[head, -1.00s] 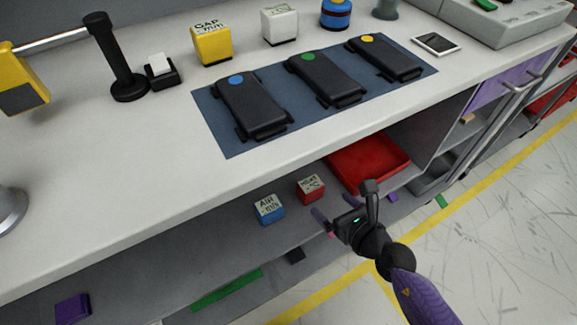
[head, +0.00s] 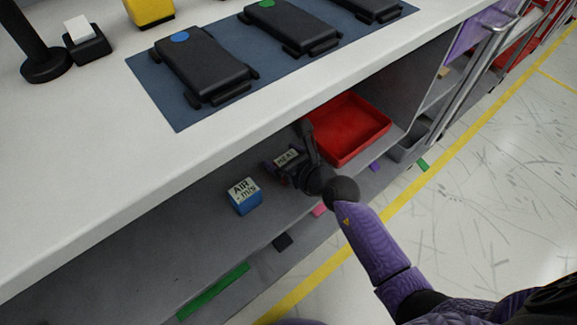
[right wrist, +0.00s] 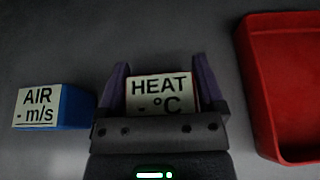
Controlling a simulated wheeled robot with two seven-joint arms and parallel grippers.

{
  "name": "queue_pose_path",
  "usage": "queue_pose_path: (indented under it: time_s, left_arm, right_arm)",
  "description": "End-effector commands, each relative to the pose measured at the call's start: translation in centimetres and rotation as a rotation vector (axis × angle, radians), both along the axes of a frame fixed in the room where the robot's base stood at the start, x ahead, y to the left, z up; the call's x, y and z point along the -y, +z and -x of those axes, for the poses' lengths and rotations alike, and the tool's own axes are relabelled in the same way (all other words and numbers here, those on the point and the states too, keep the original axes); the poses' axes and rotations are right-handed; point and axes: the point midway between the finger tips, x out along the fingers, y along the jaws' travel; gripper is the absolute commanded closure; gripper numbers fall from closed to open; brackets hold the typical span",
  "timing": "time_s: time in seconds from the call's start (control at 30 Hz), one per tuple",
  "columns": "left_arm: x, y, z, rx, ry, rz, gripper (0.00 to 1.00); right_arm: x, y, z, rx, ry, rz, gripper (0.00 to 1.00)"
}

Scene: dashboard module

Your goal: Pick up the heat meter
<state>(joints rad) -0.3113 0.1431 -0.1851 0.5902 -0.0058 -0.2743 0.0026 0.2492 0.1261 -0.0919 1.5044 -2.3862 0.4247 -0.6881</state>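The heat meter (head: 287,158) is a small block with a pale label on the lower shelf under the counter. In the right wrist view its label (right wrist: 160,92) reads "HEAT °C", and a little red side shows. My right gripper (head: 282,148) reaches in over it from the front. In the right wrist view its two purple fingers (right wrist: 162,76) are spread, one on each side of the heat meter. I see no clear grip on it; the lower part of the block is hidden by the gripper body. My left gripper is not in view.
A blue "AIR m/s" block (head: 244,197) stands just left of the heat meter. A red tray (head: 376,141) is close on the right. The counter edge overhangs the shelf. Black devices (head: 203,68) lie on a blue mat (head: 160,97) above.

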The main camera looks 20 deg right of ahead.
Motion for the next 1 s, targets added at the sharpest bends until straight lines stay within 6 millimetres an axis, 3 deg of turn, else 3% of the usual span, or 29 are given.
queue_pose_path:
  time_s: [0.03, 0.3, 0.33, 0.53, 0.63, 1.0]
  left_arm:
    - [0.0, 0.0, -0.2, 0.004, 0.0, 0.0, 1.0]
    - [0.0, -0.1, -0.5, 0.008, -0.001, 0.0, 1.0]
    - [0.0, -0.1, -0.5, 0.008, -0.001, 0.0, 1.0]
    - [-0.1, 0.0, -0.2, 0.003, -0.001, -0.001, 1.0]
    - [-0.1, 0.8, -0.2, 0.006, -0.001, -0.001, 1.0]
    - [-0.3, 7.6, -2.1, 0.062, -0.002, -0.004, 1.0]
  right_arm:
    - [0.0, 0.0, 0.0, 0.0, 0.0, 0.0, 0.25]
    - [0.0, 0.0, 0.0, 0.0, 0.0, 0.0, 0.83]
    - [0.0, 0.0, 0.0, 0.0, 0.0, 0.0, 0.86]
    - [0.0, 0.1, 0.0, 0.0, 0.0, 0.0, 0.86]
    - [0.0, 1.1, 0.0, 0.003, -0.001, -0.001, 0.86]
    - [0.0, 10.3, 0.0, 0.008, -0.001, -0.001, 0.86]
